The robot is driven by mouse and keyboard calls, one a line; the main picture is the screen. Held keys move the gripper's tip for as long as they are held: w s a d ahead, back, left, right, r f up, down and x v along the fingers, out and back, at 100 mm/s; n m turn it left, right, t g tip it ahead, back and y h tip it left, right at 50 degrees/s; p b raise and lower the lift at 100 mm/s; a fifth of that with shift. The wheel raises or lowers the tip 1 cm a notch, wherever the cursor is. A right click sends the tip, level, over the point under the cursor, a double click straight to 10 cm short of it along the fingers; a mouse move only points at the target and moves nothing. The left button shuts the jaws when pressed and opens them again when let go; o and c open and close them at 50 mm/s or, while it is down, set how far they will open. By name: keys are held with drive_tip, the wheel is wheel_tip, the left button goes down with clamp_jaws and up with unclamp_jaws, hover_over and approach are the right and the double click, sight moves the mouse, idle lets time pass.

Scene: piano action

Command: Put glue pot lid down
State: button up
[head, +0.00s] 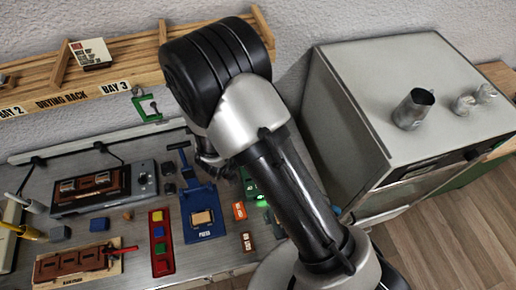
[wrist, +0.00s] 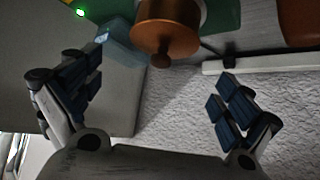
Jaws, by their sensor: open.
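In the wrist view, a copper-brown round lid (wrist: 168,38) with a small knob shows at the top centre. It appears to sit against a pale cylindrical body, probably the glue pot (wrist: 180,8), mostly cut off by the frame edge. My gripper (wrist: 157,85) is open, its blue-padded fingers spread wide to the left and right. The lid lies beyond the fingertips, and nothing shows between them. In the head view, my arm hides the gripper, lid and pot.
A light-blue block (wrist: 120,42) stands beside the lid. In the head view, the bench holds a blue press (head: 204,226), a red tray (head: 161,243) of coloured pieces and a brown part on a board (head: 78,265). A drying rack (head: 62,96) runs behind; a grey cabinet (head: 345,120) stands right.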

drive_tip(key=x, duration=0.4)
drive_tip(key=shift+w+d+f+b, duration=0.1)
drive_tip(key=shift+w+f+b, duration=0.15)
drive_tip(key=shift+b, duration=0.1)
drive_tip(key=shift+s, duration=0.1)
drive_tip(key=shift+r, duration=0.1)
drive_tip(key=shift+c, duration=0.4)
drive_tip(key=c, duration=1.2)
drive_tip(key=shift+c, duration=0.2)
drive_tip(key=shift+r, duration=0.1)
